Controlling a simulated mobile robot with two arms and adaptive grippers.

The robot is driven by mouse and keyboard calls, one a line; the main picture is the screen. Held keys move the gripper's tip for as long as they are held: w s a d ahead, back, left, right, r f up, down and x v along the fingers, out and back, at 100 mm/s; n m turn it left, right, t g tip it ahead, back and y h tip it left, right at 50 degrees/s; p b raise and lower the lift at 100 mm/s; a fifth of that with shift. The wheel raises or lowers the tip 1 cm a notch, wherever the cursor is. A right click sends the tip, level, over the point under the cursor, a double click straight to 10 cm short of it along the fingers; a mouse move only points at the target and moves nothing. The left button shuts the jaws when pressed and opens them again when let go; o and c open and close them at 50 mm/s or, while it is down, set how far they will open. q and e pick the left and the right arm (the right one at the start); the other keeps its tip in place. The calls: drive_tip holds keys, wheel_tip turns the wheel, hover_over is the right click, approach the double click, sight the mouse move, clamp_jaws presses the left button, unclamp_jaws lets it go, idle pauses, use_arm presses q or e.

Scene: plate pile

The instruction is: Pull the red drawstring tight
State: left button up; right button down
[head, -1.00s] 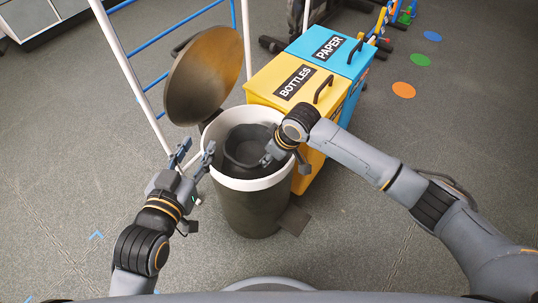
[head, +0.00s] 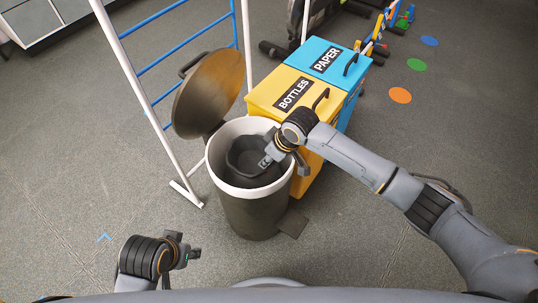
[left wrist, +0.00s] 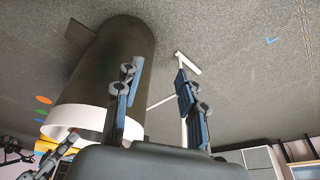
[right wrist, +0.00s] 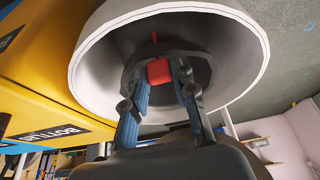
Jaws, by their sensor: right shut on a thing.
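The dark bin (head: 252,212) has a white band around its rim (head: 222,142) and a black bag (head: 240,168) inside. The red drawstring (right wrist: 159,72) shows in the right wrist view as a red block, with a small red bit beyond it at the bag's far edge. My right gripper (right wrist: 160,80) reaches into the bin mouth and is shut on the red block. In the head view it is over the bag's right side (head: 266,161), and the red is hidden there. My left gripper (left wrist: 158,85) is open and empty, left of the bin and apart from it.
The bin's round lid (head: 207,92) stands open behind its left side. A yellow bottles box (head: 268,90) and a blue paper box (head: 318,58) stand at the right rear. A white and blue rail frame (head: 150,100) stands at the left. The front floor is clear.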

wheel_tip(320, 180, up, 2)
drive_tip(key=shift+r+p, duration=0.1)
drive_tip(key=shift+p, duration=0.8)
use_arm(q)
drive_tip(key=x, duration=0.2)
drive_tip(key=s+x, duration=0.1)
drive_tip(key=x, duration=0.2)
drive_tip(key=shift+f, duration=0.25)
use_arm(e)
drive_tip(key=c, duration=1)
unclamp_jaws()
drive_tip(key=shift+c, duration=0.2)
drive_tip(key=v, duration=1.2)
